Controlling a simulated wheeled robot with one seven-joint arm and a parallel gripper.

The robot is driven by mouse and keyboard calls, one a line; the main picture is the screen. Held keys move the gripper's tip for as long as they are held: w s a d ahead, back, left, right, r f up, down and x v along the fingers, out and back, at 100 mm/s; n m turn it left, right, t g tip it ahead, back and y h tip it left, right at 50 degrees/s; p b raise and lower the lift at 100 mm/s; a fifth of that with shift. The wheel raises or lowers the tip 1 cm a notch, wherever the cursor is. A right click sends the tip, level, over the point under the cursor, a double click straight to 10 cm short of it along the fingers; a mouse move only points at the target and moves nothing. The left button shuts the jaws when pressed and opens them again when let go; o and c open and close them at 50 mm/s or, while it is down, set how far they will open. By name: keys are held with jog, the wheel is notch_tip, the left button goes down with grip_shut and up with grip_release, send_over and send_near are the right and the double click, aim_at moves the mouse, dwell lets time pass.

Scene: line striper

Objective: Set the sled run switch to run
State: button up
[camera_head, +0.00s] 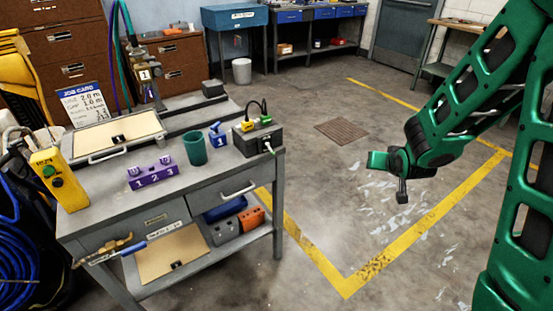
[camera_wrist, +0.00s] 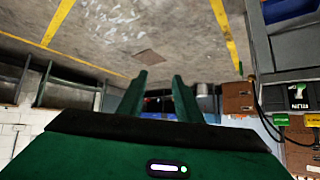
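No switch is clearly labelled as the sled run switch. A yellow control box (camera_head: 60,180) with a green button and a dark knob stands at the left end of the grey workbench (camera_head: 105,203); its knob setting is too small to read. A dark box (camera_head: 258,138) with yellow and green plugs sits at the bench's right end. In the wrist view, a small panel (camera_wrist: 299,94) at the right edge bears lettering that may read RUN. My gripper (camera_head: 388,167) hangs over the floor right of the bench, apart from everything. Its fingers (camera_wrist: 160,78) are spread and empty.
On the bench are a purple numbered block (camera_head: 153,174), a green cup (camera_head: 195,148), a small blue piece (camera_head: 217,135) and a clipboard-like panel (camera_head: 118,135). A job card (camera_head: 84,104) stands behind. Floor right of the bench is clear, with yellow lines (camera_head: 350,283).

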jog(key=w+a+f+n+t+y, duration=0.15)
jog(key=w+a, duration=0.25)
jog(key=a, duration=0.4)
jog(key=n+t+y, duration=0.3)
jog(key=t+y, duration=0.2)
jog(key=y, duration=0.4)
send_near(270, 149)
jog(key=shift+g+h, duration=0.25)
jog(key=x, duration=0.6)
jog(key=shift+w+f, duration=0.25)
jog(key=shift+f, duration=0.15)
jog(key=shift+c, duration=0.6)
grip_shut()
